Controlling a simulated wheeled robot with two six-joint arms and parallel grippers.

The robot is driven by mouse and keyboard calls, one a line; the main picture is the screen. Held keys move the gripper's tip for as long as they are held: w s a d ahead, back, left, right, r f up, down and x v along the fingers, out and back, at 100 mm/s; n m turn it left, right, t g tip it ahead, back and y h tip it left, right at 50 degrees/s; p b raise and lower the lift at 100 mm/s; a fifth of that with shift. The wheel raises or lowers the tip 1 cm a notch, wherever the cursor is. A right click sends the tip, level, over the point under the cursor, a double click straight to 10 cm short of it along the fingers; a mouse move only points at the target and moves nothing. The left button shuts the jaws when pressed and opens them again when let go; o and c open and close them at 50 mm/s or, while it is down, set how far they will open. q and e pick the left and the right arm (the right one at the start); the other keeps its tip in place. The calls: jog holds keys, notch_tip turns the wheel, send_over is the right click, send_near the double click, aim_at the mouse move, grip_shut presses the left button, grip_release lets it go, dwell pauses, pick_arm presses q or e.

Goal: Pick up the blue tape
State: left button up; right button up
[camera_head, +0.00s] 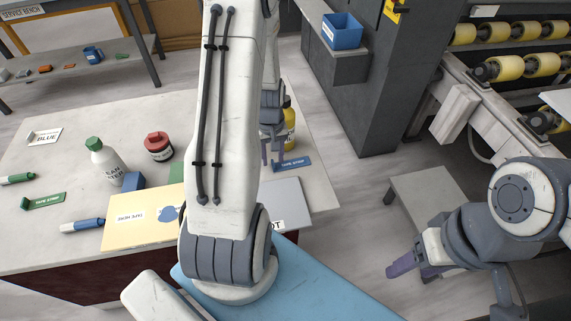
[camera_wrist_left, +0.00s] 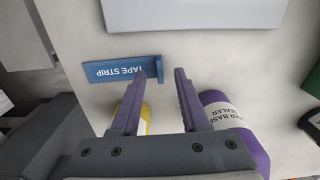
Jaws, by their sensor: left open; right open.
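The blue tape strip (camera_head: 292,164) lies flat on the stone slab near its right edge. In the left wrist view the blue tape strip (camera_wrist_left: 112,72) has an upturned tab at its right end, and its printed label appears inverted. My left gripper (camera_head: 272,161) is open and empty, just left of the strip in the head view. In the left wrist view the fingertips of my left gripper (camera_wrist_left: 165,74) flank the tab end; contact cannot be told. My right gripper (camera_head: 408,273) is open and empty over the floor at the right, far from the strip.
A yellow bottle (camera_head: 290,120) and a purple bottle (camera_wrist_left: 240,135) stand close to my left gripper. A grey panel (camera_head: 288,203) lies near the strip.

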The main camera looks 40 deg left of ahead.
pick_arm(q)
jog(key=shift+f, duration=0.85)
grip_shut()
jog(key=shift+r, duration=0.1)
